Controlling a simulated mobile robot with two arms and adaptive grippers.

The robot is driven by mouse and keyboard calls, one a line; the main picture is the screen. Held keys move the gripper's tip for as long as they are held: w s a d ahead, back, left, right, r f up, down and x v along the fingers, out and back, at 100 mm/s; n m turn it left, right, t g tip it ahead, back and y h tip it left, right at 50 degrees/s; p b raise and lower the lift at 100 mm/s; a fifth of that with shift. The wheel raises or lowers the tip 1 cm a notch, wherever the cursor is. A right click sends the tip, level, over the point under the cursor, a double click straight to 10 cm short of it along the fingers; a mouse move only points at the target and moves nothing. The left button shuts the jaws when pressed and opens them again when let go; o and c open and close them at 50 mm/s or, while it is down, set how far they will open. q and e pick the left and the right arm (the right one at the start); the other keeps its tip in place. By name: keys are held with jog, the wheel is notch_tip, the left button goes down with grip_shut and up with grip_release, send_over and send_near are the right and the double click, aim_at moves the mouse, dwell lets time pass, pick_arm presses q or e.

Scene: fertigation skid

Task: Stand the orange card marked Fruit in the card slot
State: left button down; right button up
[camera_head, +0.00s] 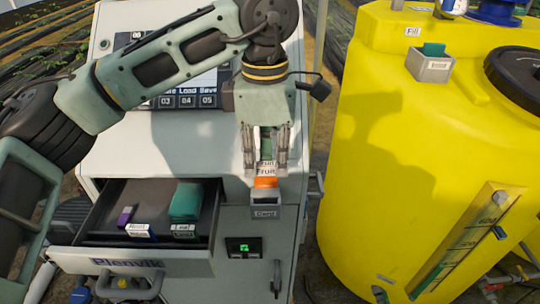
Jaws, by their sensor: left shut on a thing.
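The orange card marked Fruit (265,182) is upright between the fingers of my left gripper (265,162), in front of the grey-white cabinet. Its white lettered band shows between the fingertips, with the orange part below. My left gripper points down and is shut on the card. The card slot (265,207), a small grey holder labelled Card, is on the cabinet front directly below. The card's lower edge overlaps the slot's top in this view. I cannot tell whether it is inside or just above. My right gripper is not in view.
An open drawer (130,262) at lower left holds a purple card (125,216) and a green block of cards (186,200). A yellow tank (385,150) stands close on the right, with a grey holder (430,69) on top. A small display (243,247) is below the slot.

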aim_at(266, 185)
pick_arm(q)
jog(key=shift+f, duration=0.4)
jog(key=shift+w+a+f+b, duration=0.1)
jog(key=shift+w+f+b, duration=0.1)
jog(key=shift+f+b, duration=0.65)
jog(key=shift+f, duration=0.4)
jog(key=shift+f+b, duration=0.7)
jog(key=shift+f, duration=0.55)
jog(key=shift+f+b, duration=0.75)
jog(key=shift+f, duration=0.1)
jog(key=c, duration=1.8)
grip_release()
jog(key=shift+o, duration=0.2)
jog(key=shift+r, duration=0.1)
